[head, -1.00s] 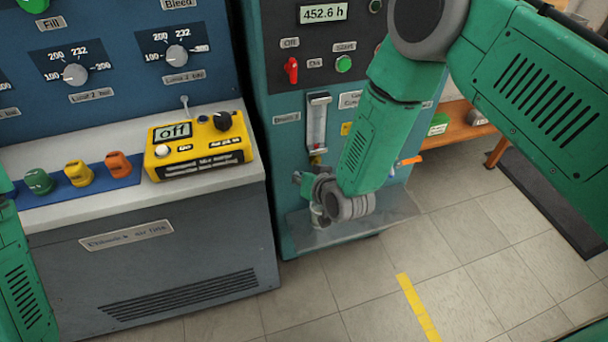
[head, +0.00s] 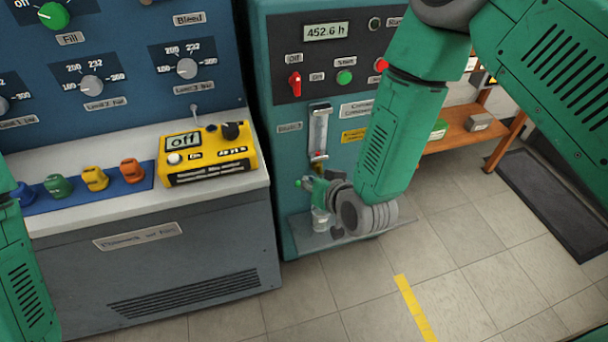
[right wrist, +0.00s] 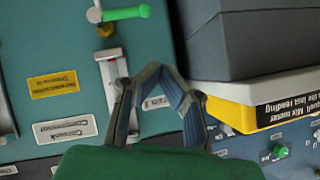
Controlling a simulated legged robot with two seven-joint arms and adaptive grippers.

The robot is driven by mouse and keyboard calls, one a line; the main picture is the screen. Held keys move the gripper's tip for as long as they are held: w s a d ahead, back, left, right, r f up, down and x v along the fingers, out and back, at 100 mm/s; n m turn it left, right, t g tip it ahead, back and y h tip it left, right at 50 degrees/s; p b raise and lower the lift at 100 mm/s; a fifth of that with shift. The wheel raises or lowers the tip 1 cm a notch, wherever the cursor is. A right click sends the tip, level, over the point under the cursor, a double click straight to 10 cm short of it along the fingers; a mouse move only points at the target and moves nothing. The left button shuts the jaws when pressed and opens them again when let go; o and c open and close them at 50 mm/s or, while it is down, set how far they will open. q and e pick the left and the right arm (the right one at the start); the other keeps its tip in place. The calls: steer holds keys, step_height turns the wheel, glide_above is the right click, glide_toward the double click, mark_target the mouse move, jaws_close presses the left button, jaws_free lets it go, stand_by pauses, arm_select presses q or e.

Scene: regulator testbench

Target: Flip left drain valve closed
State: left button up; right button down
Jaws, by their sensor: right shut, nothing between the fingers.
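The left drain valve has a green lever (right wrist: 126,13) on a pale metal fitting, near the top of the right wrist view. The lever lies sideways there, pointing right in the picture. In the head view its green tip (head: 298,184) shows left of my right gripper (head: 316,187), low on the teal cabinet. In the right wrist view my right gripper (right wrist: 168,88) is shut and empty. It appears below the lever with a visible gap in the picture; the depth between them is unclear. My left gripper is out of view; only my left arm shows at the left edge.
A clear flowmeter tube (head: 318,133) is on the teal cabinet (head: 285,150) above the valve, and a ledge (head: 300,241) juts out below. A yellow meter box (head: 208,155) stands on the left bench (head: 225,192). Open floor (head: 470,250) lies to the right.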

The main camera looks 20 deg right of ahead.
steer(key=s+d+f+g+h, duration=0.1)
steer(key=s+d+f+g, duration=0.2)
steer(key=s, duration=0.7)
steer(key=s+d+f+n+g+h, duration=0.1)
steer(key=s+d+f+g, duration=0.2)
steer(key=s+d, duration=0.3)
steer(key=s+d+f+n+g+h, duration=0.1)
steer(key=s+d+f+g, duration=0.2)
steer(key=s, duration=1.1)
steer(key=shift+s+d+g, duration=0.35)
steer(key=shift+d+g, duration=0.45)
steer(key=shift+d, duration=0.45)
